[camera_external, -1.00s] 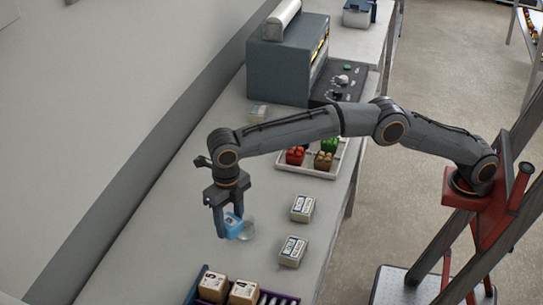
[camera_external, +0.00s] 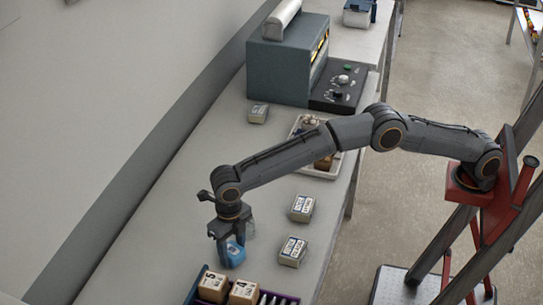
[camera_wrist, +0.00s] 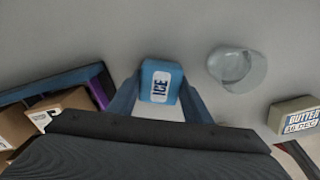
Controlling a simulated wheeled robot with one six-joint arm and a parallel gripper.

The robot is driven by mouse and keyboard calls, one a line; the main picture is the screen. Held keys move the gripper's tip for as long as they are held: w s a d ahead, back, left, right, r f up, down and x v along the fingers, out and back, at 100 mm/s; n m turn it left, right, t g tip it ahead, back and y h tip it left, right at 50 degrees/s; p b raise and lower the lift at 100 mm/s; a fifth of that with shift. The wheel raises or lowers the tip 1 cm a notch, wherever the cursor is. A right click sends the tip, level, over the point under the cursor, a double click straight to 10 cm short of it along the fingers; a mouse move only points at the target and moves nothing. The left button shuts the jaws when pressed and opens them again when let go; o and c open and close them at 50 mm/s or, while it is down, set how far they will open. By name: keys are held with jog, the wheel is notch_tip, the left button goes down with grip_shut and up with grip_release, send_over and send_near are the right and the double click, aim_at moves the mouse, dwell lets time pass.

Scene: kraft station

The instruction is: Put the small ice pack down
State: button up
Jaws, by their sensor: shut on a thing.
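The small ice pack (camera_wrist: 161,80) is a light blue block with a white label reading ICE. My gripper (camera_wrist: 161,92) is shut on it, one finger on each side, in the wrist view. In the external view the blue ice pack (camera_external: 235,252) sits between the fingers of my gripper (camera_external: 229,256), low over the grey bench. I cannot tell whether its underside touches the bench.
A clear glass (camera_wrist: 237,68) stands close to the right of the ice pack in the wrist view. Butter packs (camera_external: 292,251) (camera_external: 301,208) lie to the right. A dark crate with brown boxes (camera_external: 243,292) is in front. Bare bench (camera_external: 165,235) lies to the left.

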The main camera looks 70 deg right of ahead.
aim_at(232, 250)
jog(key=shift+f, duration=0.1)
jog(key=o, duration=1.1)
notch_tip(232, 250, up, 12)
jog(key=b, duration=0.2)
jog(key=shift+b, duration=0.4)
